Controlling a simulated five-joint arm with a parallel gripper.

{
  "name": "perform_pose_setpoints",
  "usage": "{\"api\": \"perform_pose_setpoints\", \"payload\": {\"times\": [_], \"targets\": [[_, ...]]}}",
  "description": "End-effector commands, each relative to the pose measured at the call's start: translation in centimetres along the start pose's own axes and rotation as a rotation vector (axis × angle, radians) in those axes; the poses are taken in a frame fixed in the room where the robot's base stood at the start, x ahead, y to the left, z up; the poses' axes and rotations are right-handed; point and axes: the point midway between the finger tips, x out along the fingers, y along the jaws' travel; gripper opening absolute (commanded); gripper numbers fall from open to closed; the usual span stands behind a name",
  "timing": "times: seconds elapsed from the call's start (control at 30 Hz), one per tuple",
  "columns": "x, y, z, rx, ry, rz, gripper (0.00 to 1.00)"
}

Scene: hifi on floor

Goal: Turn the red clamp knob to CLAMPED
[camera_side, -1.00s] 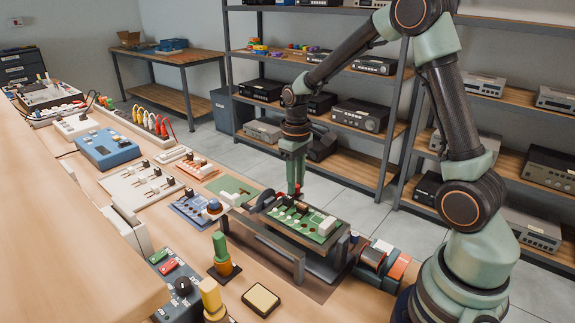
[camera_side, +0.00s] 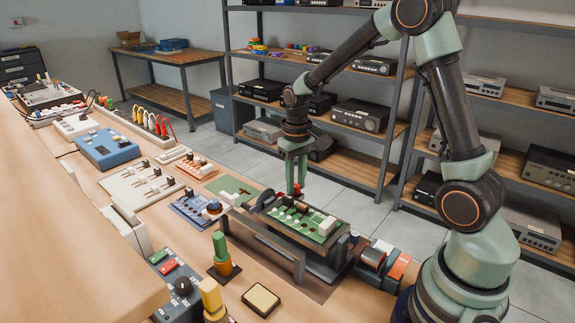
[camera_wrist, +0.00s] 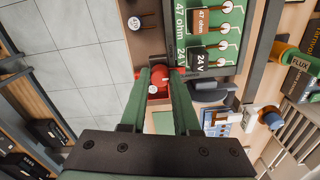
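The red clamp knob (camera_side: 298,188) is at the far edge of the fixture (camera_side: 321,262) that carries a green circuit board (camera_side: 288,220). My gripper (camera_side: 294,186) points straight down over the knob, one finger on each side. In the wrist view the red knob (camera_wrist: 160,82) fills the gap between the two green fingers (camera_wrist: 161,75), and some red shows outside them. The fingers look closed on it. They hide parts of the knob, and I cannot read any CLAMPED mark.
Green and yellow bottles (camera_side: 221,254) and a yellow sponge tray (camera_side: 261,299) stand in front of the fixture. Several bench modules, such as a blue box (camera_side: 107,148), line the bench to the left. Shelves (camera_side: 375,150) stand behind, across open floor.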

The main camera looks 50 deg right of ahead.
Motion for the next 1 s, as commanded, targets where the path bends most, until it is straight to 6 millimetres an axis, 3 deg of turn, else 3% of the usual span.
{"api": "perform_pose_setpoints", "payload": {"times": [0.03, 0.07, 0.1, 0.47, 0.67, 1.0], "targets": [[-0.1, 0.3, -0.2, 0.008, 0.007, 0.000, 0.45], [-0.1, 0.3, -0.2, 0.008, 0.007, 0.000, 0.56], [-0.1, 0.3, -0.2, 0.007, 0.006, 0.000, 0.60], [-0.4, 0.1, -0.1, 0.002, 0.004, 0.000, 0.60], [-3.3, 0.1, -0.2, 0.002, 0.008, 0.000, 0.60], [-9.9, 0.2, -0.1, 0.004, 0.009, 0.000, 0.60]]}}
